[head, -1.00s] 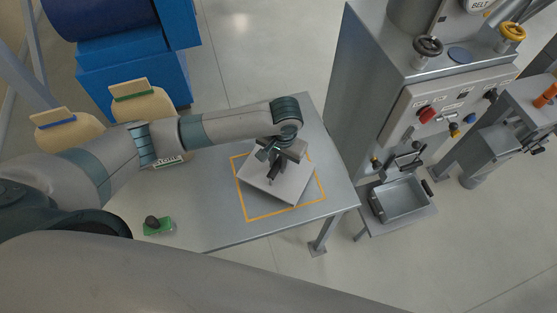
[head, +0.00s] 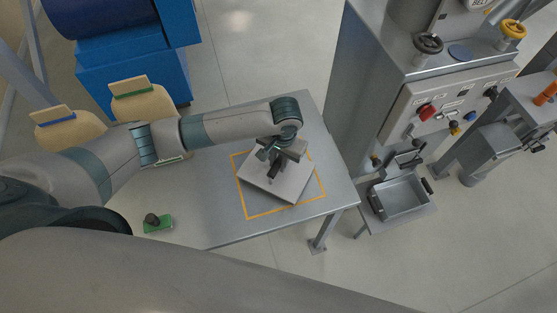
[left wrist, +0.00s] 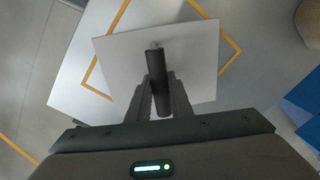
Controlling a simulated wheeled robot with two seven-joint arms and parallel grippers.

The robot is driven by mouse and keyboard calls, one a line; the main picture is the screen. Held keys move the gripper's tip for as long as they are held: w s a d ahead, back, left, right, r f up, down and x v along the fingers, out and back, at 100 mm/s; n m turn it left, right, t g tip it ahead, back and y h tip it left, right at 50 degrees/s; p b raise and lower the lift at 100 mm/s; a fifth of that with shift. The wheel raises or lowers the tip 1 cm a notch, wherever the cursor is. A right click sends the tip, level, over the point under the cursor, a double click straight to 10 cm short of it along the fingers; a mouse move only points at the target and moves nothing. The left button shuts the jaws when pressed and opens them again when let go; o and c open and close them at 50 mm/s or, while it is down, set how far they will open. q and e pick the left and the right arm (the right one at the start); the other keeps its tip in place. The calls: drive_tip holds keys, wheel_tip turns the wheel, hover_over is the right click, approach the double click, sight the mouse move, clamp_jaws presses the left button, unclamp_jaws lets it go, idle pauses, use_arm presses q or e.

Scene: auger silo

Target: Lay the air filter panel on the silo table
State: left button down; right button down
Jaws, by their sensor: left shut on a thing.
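The air filter panel (head: 290,184) is a flat light-grey square with a dark bar handle. It is at the orange outlined square on the silo table (head: 205,215), turned at an angle to the outline. My left gripper (head: 273,172) is over the panel and shut on its handle. In the left wrist view the panel (left wrist: 195,50) lies beyond the fingers, and the black handle (left wrist: 158,85) stands between the fingertips (left wrist: 158,100). Whether the panel touches the table or hovers just above it, I cannot tell. My right gripper is not in view.
A green block with a dark knob (head: 157,223) sits at the table's front left. Two tan containers (head: 145,105) (head: 68,133) stand beyond the table's left part. A grey machine with a control panel (head: 440,100) and a metal tray (head: 400,197) stand to the right. The table's middle is clear.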

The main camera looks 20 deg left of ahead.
use_arm(q)
drive_tip(key=shift+f, duration=0.6)
drive_tip(key=c, duration=1.5)
unclamp_jaws()
drive_tip(key=shift+r, duration=0.1)
drive_tip(key=shift+r, duration=0.5)
drive_tip(key=r+b, duration=0.1)
drive_tip(key=r, duration=0.4)
drive_tip(key=d+r+b, duration=0.1)
drive_tip(key=r, duration=0.5)
drive_tip(key=r+b, duration=0.1)
drive_tip(key=r, duration=0.4)
drive_tip(key=shift+s+d+r, duration=0.15)
drive_tip(key=shift+s, duration=0.1)
